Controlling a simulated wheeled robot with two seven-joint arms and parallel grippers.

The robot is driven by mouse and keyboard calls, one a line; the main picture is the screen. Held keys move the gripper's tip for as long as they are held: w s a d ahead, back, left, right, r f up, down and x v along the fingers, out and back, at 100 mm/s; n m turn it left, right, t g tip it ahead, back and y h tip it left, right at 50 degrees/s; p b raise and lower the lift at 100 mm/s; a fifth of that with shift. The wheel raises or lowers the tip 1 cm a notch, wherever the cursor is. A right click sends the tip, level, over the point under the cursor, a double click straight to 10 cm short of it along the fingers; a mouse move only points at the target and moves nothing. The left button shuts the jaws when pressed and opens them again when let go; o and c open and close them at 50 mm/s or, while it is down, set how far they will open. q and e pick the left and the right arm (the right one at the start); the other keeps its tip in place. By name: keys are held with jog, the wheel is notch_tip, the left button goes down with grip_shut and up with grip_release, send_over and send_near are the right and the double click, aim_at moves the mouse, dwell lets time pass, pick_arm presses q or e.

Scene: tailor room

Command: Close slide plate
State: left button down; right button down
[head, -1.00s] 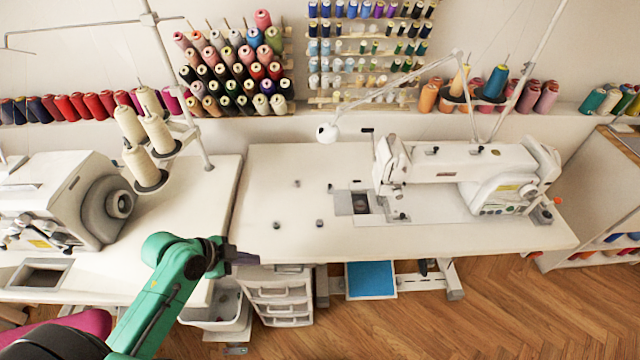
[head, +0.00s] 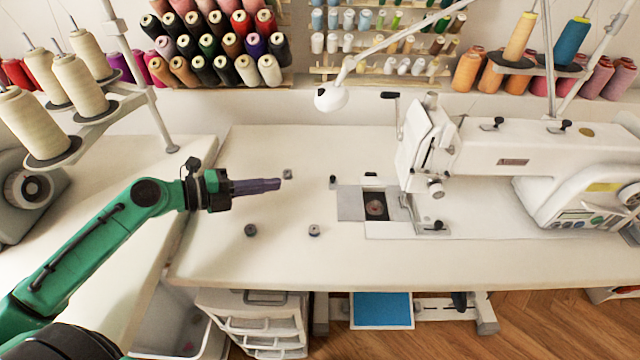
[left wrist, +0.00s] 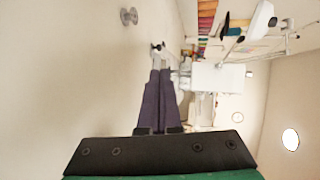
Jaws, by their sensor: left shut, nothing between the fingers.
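The slide plate (head: 350,204) is a grey metal plate set in the white sewing table, left of a dark open slot (head: 376,206) in which a round bobbin part shows. The slot lies below and left of the sewing machine head (head: 425,150). My left gripper (head: 280,184) is shut and empty, with purple fingers pointing right. It is above the table, left of the slide plate and apart from it. In the left wrist view the shut fingers (left wrist: 160,75) point up the picture toward the machine. My right gripper is not in view.
Small bobbins lie on the table: one (head: 250,230) below my gripper, another (head: 314,230) nearer the slot, and one (head: 287,173) by the fingertips. A white lamp (head: 331,98) hangs over the back. The table front (head: 400,265) is clear.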

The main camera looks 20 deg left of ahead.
aim_at(330, 178)
pick_arm(q)
jog(key=x, duration=0.5)
jog(key=shift+w+d, duration=0.15)
jog(key=shift+w, duration=0.1)
jog(key=p+x, duration=0.2)
jog(key=x, duration=0.4)
jog(key=shift+w+d, duration=0.1)
jog(key=shift+w+d+f, duration=0.1)
jog(key=shift+d+f, duration=0.1)
jog(key=shift+f, duration=0.05)
jog(key=shift+p, duration=0.3)
